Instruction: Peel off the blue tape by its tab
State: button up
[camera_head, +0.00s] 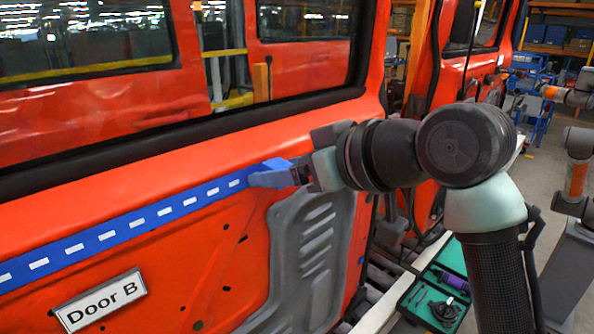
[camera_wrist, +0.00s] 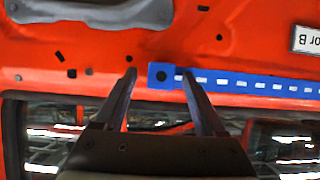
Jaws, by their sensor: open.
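The blue tape (camera_head: 150,219) with white dashes runs along the red door panel below the window. It rises toward the right in the head view and also shows in the wrist view (camera_wrist: 260,86). Its tab, a blue square with a dark round spot (camera_wrist: 161,76), is at the tape's end. My gripper (camera_wrist: 158,73) is open, with one finger on each side of the tab in the wrist view. I cannot tell whether the fingers touch it. In the head view my gripper (camera_head: 268,177) is at the tape's right end and partly hides it.
A "Door B" label (camera_head: 101,301) is on the panel below the tape. A grey panel (camera_head: 312,255) lies below my gripper. A green tool case (camera_head: 437,296) is low on the right. Another robot arm (camera_head: 580,145) stands at the far right.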

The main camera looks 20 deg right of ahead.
grip_shut()
dwell(0.7)
